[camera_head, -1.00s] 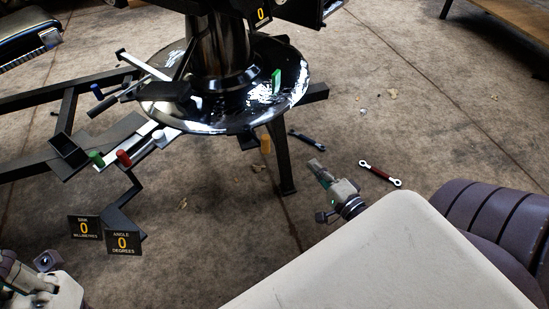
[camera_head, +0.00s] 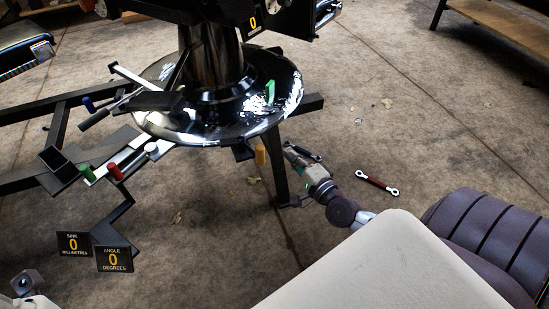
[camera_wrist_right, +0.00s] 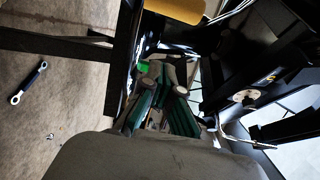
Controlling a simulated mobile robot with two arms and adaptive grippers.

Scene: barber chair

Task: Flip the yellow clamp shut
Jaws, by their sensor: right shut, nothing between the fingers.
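The yellow clamp handle (camera_head: 260,154) is a small upright cylinder beside the black leg under the chair's round base. It also shows large at the top of the wrist view (camera_wrist_right: 178,9). My right gripper (camera_head: 291,153) is just right of it in the head view, past the leg. The gripper is shut and empty. In the wrist view its fingers (camera_wrist_right: 166,72) lie below the yellow handle in the picture, with a visible gap. Only a dark part of my left arm shows at the lower left corner; its fingers are out of view.
The round chair base (camera_head: 215,110) and a black leg (camera_head: 277,172) stand close to my right gripper. Green (camera_head: 84,171), red (camera_head: 115,170), white (camera_head: 152,150) and blue (camera_head: 89,103) handles sit on the left frame.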

